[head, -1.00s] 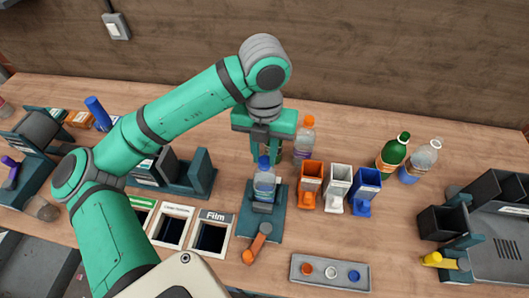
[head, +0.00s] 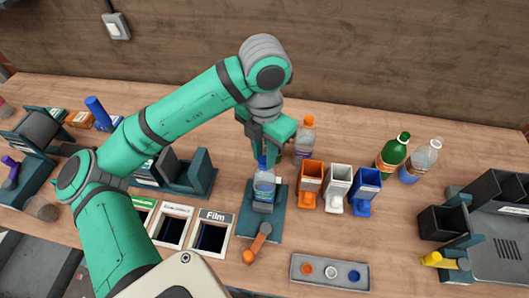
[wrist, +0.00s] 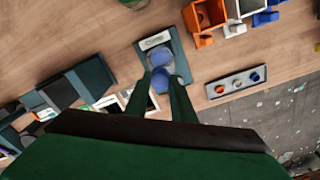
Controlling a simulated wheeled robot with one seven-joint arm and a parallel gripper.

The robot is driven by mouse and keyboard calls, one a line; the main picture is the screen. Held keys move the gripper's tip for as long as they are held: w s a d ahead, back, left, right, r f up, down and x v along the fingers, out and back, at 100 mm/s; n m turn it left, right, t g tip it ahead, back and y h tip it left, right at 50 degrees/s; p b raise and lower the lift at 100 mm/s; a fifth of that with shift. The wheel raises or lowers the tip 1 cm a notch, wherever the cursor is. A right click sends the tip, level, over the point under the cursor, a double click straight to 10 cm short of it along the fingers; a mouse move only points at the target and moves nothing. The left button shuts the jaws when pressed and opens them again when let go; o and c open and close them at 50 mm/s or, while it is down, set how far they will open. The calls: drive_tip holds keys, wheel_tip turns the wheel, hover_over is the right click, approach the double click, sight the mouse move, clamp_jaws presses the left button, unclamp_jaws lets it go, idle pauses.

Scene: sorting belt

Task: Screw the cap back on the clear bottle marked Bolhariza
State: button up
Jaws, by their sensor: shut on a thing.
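A clear bottle (head: 264,190) with a blue label stands upright in a teal clamp stand (head: 276,222). The print on its label is too small to read. A blue cap (head: 262,163) is at the bottle's mouth; the wrist view shows the cap (wrist: 160,82) between my two fingers, over the bottle (wrist: 160,57). My gripper (head: 261,157) points down from above and is shut on this cap. In the wrist view, my gripper (wrist: 160,86) has one finger on each side of it. Whether the threads are engaged cannot be seen.
The stand has an orange-ended lever (head: 258,243) in front. Orange (head: 311,182), white (head: 338,186) and blue (head: 366,190) dispensers stand to the right. An orange-capped bottle (head: 304,143) is close behind my gripper. A grey tray (head: 300,281) holds caps in front.

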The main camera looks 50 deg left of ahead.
drive_tip(key=m, duration=0.5)
drive_tip(key=o, duration=1.1)
